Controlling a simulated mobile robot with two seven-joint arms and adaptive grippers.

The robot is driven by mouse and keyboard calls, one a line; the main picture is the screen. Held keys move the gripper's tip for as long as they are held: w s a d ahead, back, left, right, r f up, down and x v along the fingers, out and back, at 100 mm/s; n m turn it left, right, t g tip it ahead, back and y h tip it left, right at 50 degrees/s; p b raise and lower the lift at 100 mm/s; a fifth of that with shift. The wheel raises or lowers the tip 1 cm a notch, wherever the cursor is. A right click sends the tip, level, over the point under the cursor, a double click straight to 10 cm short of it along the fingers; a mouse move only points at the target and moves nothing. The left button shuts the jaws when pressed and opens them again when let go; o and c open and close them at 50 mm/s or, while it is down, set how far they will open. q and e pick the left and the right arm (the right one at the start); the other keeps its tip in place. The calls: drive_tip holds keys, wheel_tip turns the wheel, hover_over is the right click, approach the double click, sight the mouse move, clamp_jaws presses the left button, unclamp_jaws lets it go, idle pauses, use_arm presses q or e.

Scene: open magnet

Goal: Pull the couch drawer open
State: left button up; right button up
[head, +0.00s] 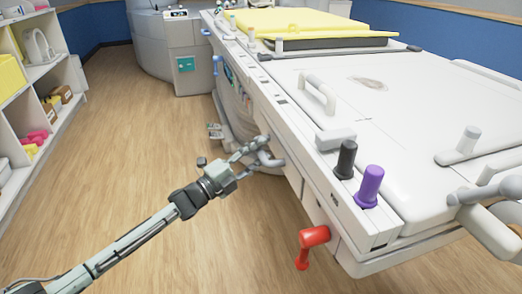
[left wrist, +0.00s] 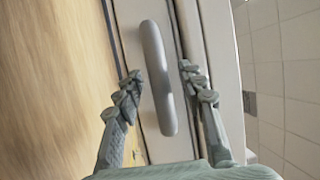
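The couch (head: 345,100) is a long white patient table running from the middle to the right of the head view. The drawer handle (head: 270,160) is a grey bar low on the couch's left side. It also shows in the left wrist view (left wrist: 157,75), standing out from a pale drawer front (left wrist: 130,30). My left gripper (head: 257,149) is at this handle. In the left wrist view the fingers of my left gripper (left wrist: 160,78) are spread, one on each side of the bar, with gaps between. The drawer's full outline is hard to see. My right gripper does not show.
A red lever (head: 313,238) sticks out at the couch's near end. Black (head: 346,158) and purple (head: 369,185) knobs stand on its top edge. White shelves (head: 30,90) stand at the left. The wooden floor (head: 130,125) between is clear.

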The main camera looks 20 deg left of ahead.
use_arm(q)
drive_tip(key=shift+w+d, duration=0.2)
drive_tip(key=shift+w, duration=0.1)
clamp_jaws()
